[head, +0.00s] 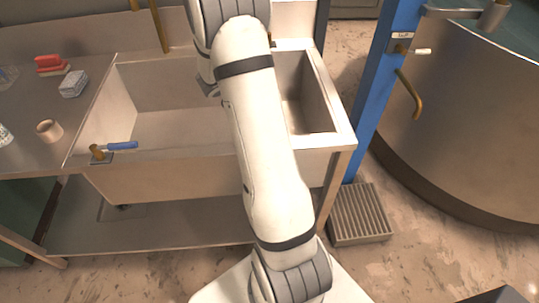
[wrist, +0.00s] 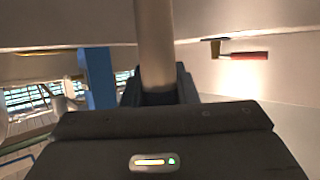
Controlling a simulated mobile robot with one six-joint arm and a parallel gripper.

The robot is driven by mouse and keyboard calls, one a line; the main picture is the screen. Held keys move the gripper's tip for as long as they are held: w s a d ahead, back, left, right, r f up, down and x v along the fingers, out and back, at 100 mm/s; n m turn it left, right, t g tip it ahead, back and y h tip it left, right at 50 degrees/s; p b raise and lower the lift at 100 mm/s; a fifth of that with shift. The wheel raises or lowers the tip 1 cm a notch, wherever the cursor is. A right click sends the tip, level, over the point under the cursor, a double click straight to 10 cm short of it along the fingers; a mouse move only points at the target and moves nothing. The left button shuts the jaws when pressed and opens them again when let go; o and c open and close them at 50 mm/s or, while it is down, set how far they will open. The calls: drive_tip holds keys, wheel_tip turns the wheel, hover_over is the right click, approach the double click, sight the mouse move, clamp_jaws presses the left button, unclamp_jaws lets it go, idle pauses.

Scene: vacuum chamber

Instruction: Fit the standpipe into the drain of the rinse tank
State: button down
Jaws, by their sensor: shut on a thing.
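The rinse tank (head: 165,180) is a pale metal basin set in a bench in the head view. My arm crosses in front of its middle. No drain opening shows; part of the tank floor is hidden behind the arm. My gripper (wrist: 158,97) is shut on the standpipe (wrist: 155,45), a plain grey-beige tube that runs up out of the wrist view. Neither end of the standpipe can be seen. In the head view the gripper is mostly hidden behind the arm, over the tank, and the standpipe cannot be made out.
A blue-handled valve (head: 121,146) sits on the tank's front left rim. A cup-like ring (head: 49,130), a pale block (head: 73,84) and a red brush-like thing (head: 50,63) lie on the left counter. A blue post (head: 376,95) and a large curved metal vessel (head: 460,120) stand at right.

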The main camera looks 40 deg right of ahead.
drive_tip(key=s+d+f+m+g+b, duration=0.1)
drive_tip(key=s+f+m+g+b, duration=0.2)
drive_tip(key=f, duration=1.4)
drive_tip(key=shift+s+d+f+m+g, duration=0.15)
drive_tip(key=shift+s+f+m+g, duration=0.15)
drive_tip(key=shift+s+m+g, duration=1.3)
drive_tip(key=c, duration=1.5)
unclamp_jaws()
drive_tip(key=shift+s+n, duration=0.25)
drive_tip(key=shift+n, duration=0.25)
drive_tip(key=shift+o, duration=0.7)
drive_tip(key=shift+w+d+f, duration=0.1)
drive_tip(key=shift+w, duration=0.05)
drive_tip(key=shift+o, duration=1.1)
drive_tip(key=shift+r, duration=0.2)
